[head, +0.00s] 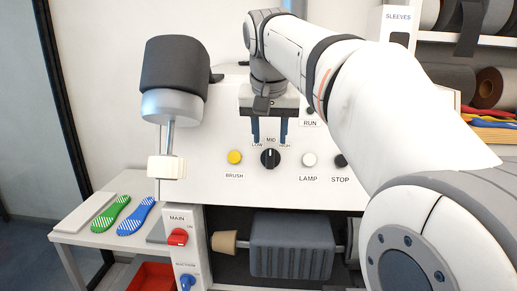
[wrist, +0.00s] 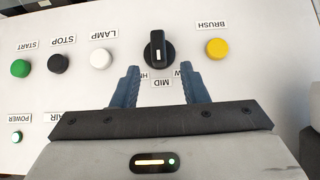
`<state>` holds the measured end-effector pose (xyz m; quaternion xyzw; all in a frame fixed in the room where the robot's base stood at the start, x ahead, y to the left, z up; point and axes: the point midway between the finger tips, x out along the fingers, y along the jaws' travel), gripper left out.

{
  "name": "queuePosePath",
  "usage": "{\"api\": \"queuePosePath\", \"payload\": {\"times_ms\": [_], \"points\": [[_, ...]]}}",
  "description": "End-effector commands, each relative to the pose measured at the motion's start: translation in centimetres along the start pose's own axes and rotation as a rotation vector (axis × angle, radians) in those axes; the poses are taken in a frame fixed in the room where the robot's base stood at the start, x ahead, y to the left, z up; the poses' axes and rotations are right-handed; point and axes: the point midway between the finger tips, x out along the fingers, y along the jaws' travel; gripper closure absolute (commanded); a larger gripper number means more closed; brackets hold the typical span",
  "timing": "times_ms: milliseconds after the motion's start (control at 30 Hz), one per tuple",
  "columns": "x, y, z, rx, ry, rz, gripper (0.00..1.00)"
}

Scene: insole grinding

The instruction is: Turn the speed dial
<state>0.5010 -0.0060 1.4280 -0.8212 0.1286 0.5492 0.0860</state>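The speed dial (head: 270,159) is a round black knob with a white pointer line on the white panel, with LOW, MID and HIGH labels above it. In the head view its pointer stands upright, towards MID. The dial (wrist: 158,48) also shows in the wrist view, where the panel appears upside down. My gripper (head: 270,140) is just above the dial in the head view, with its two blue fingers apart. In the wrist view my gripper (wrist: 160,75) is open and empty, its fingertips either side of the MID label and short of the dial.
A yellow BRUSH button (head: 235,157) is left of the dial; a white LAMP button (head: 309,159) and a black STOP button (head: 341,160) are right. Below are a red MAIN switch (head: 177,237) and a grey roller (head: 290,246). Insoles (head: 136,216) lie on the left shelf.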

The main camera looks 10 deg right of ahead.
Motion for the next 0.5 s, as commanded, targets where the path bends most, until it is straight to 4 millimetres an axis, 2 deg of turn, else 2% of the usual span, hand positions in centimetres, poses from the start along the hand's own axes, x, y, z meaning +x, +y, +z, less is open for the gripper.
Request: {"api": "queuePosePath", "payload": {"times_ms": [100, 233, 500], "points": [[2.0, 0.0, 0.0, 0.000, -0.002, 0.001, 0.60], [3.8, 0.1, 0.0, 0.000, -0.002, 0.001, 0.60], [5.0, 0.1, 0.0, 0.000, 0.001, 0.000, 0.60]]}}
